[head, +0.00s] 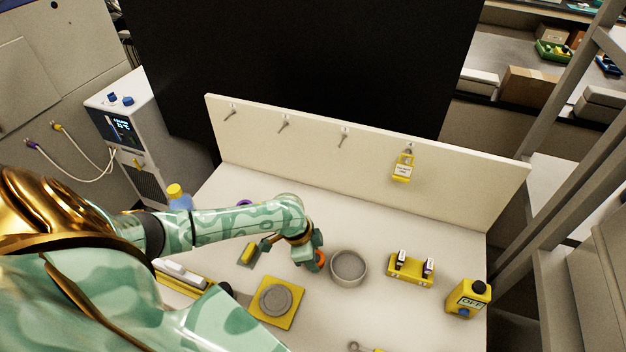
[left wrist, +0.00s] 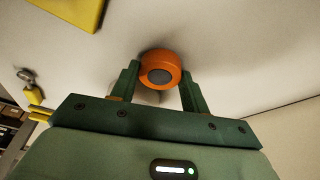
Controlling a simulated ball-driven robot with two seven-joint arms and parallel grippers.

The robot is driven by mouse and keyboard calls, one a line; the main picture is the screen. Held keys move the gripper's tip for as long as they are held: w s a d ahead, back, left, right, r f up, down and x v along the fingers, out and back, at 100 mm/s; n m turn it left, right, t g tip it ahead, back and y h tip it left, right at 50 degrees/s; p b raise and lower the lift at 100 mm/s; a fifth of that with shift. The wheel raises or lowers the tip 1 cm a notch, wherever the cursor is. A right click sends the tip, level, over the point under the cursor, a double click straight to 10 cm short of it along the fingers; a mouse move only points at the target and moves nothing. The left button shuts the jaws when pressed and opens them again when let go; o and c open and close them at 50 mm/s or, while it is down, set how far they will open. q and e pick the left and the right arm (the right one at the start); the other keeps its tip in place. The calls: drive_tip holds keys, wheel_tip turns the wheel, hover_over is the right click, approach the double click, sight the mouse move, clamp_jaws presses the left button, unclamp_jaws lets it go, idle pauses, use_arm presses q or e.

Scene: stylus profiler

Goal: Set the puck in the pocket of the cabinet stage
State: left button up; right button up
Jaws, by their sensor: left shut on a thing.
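The orange puck (left wrist: 158,67) with a dark grey centre is between the two green fingers of my left gripper (left wrist: 160,88) in the left wrist view. In the head view, my left gripper (head: 312,260) is shut on the puck (head: 321,260), beside the left side of a round grey dish. The arm hides part of the gripper. A yellow square plate with a round grey disc (head: 276,299) on it lies nearer, to the left of the gripper. I cannot tell for sure which thing is the cabinet stage. My right gripper is not in view.
The round grey dish (head: 348,268) stands on the white table. To its right are a yellow holder (head: 411,272) and a yellow box marked OFF (head: 468,298). A low white back wall (head: 370,190) carries hooks and a yellow tagged padlock (head: 403,168).

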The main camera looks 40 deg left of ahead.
use_arm(q)
drive_tip(key=shift+f, duration=0.1)
drive_tip(key=o, duration=1.4)
